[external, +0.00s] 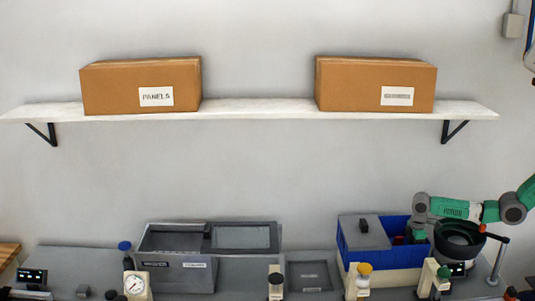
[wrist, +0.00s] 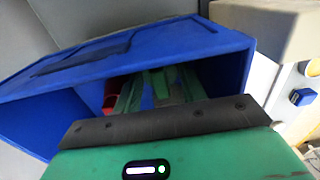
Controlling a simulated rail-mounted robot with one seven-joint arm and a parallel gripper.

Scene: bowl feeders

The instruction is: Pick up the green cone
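A blue bin (external: 403,259) stands at the right of the bench in the external view. In the wrist view the bin (wrist: 215,45) opens just beyond my gripper's green housing. Green shapes (wrist: 158,84) show in its shadowed inside, but I cannot tell whether one is the green cone or part of my fingers. My gripper (external: 416,237) is low at the bin's right end. Its fingertips are not clear, so its opening and any hold cannot be told.
A black bowl feeder (external: 459,243) stands right of the bin, close under my arm. A grey block (external: 364,232) covers the bin's left part. A grey machine (external: 178,265) stands left on the bench. Boxes sit on a shelf (external: 250,110) well above.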

